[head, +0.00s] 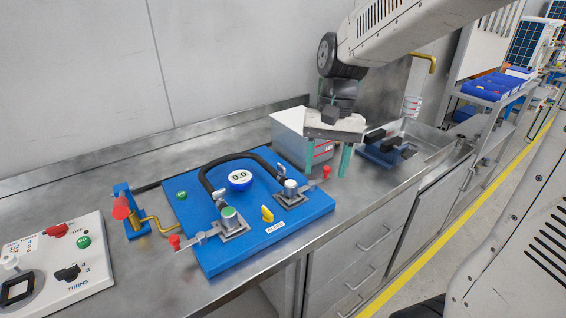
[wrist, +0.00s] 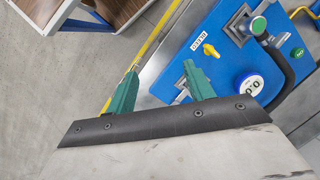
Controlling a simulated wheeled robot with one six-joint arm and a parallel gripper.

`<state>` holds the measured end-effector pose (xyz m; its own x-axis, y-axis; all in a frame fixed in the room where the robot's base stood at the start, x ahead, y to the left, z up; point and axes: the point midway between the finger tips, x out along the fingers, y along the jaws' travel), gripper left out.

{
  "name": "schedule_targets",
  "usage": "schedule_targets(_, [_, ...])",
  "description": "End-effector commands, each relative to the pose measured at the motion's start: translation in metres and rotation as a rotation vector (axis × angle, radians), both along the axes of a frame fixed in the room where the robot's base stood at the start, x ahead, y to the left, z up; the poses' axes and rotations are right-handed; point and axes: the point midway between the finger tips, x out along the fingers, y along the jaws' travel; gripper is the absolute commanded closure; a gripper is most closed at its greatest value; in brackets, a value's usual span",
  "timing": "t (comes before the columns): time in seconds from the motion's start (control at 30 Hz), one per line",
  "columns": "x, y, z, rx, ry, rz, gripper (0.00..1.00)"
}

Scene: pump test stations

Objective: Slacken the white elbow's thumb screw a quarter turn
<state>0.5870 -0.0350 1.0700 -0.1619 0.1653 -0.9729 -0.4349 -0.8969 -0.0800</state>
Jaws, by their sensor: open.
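My gripper (head: 328,161) is open, its two green fingers pointing down over the right edge of the blue board (head: 215,262). In the head view, a pale-capped elbow fitting (head: 290,188) sits on the board's right part, left of the fingers. A metal lever with a red tip (head: 326,172) reaches from it and shows between the fingers; I cannot tell its depth or any contact. A second elbow with a green cap (head: 229,215) sits at front left and also shows in the wrist view (wrist: 258,25). The pale-capped elbow and any thumb screw are not visible in the wrist view.
A black hose (head: 215,170) arches around the round gauge (head: 240,179) reading 0.0. A yellow bleed knob (head: 267,213) stands between the elbows. A white box (head: 296,135) stands behind, and a blue block with black parts (head: 383,152) lies to the right. A control panel (head: 50,262) is at left.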

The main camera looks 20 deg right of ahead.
Motion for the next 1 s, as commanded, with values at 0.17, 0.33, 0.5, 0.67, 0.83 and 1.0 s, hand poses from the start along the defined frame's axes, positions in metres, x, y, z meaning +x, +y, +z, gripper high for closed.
schedule_targets(0.17, [0.076,-0.003,-0.024,0.042,0.087,-0.284,0.47])
schedule_targets(0.33, [0.138,-0.002,-0.038,0.071,0.143,-0.564,0.47])
schedule_targets(0.5, [0.168,0.004,-0.020,0.095,0.153,-0.785,0.47])
schedule_targets(0.67, [0.167,0.006,-0.023,0.087,0.178,-0.860,0.47])
schedule_targets(0.83, [0.164,0.014,-0.044,0.085,0.183,-0.862,0.47])
schedule_targets(1.0, [0.161,0.025,-0.069,0.084,0.181,-0.859,0.47])
